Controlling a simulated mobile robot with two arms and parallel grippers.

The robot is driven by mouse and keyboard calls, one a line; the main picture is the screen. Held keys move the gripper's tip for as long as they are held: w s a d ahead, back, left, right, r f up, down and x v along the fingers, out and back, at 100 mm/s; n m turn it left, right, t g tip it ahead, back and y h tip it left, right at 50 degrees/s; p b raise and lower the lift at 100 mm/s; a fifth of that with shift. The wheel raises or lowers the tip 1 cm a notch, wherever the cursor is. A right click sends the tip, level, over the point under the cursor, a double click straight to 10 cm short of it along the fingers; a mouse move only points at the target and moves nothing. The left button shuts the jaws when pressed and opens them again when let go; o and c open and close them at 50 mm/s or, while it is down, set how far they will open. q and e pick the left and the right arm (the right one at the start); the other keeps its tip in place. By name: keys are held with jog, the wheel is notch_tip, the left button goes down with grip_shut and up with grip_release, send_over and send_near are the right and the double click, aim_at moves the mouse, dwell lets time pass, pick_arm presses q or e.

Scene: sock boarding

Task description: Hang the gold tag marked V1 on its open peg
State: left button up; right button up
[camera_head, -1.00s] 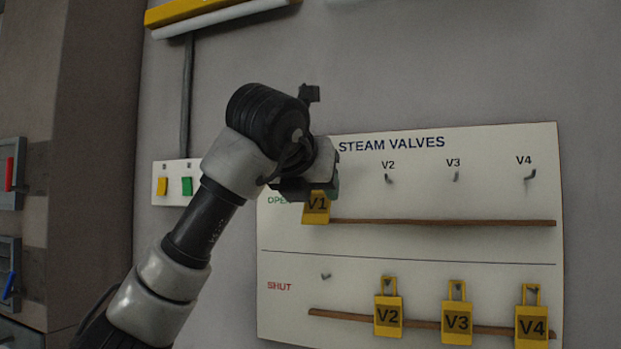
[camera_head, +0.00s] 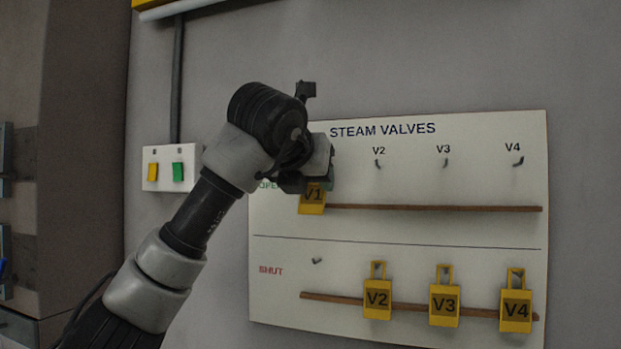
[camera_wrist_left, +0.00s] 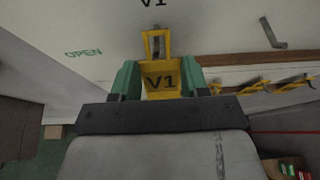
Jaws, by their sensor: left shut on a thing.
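The gold V1 tag (camera_head: 312,197) is at the left end of the upper wooden strip, in the OPEN row of the board (camera_head: 400,225). My left gripper (camera_head: 306,186) is shut on it; the arm hides the tag's top in the head view. In the left wrist view, the green fingers (camera_wrist_left: 160,84) grip the sides of the tag (camera_wrist_left: 161,80). The tag's loop (camera_wrist_left: 157,43) points up towards the V1 label, and a dark peg shows within the loop. I cannot tell whether the loop rests on the peg. My right gripper is out of view.
Gold tags V2 (camera_head: 377,299), V3 (camera_head: 444,305) and V4 (camera_head: 515,310) hang in the SHUT row. The shut V1 peg (camera_head: 317,261) is bare, as are the open V2, V3 and V4 pegs. A switch plate (camera_head: 165,168) is left of the board.

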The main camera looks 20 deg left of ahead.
pick_arm(q)
jog(key=o, duration=1)
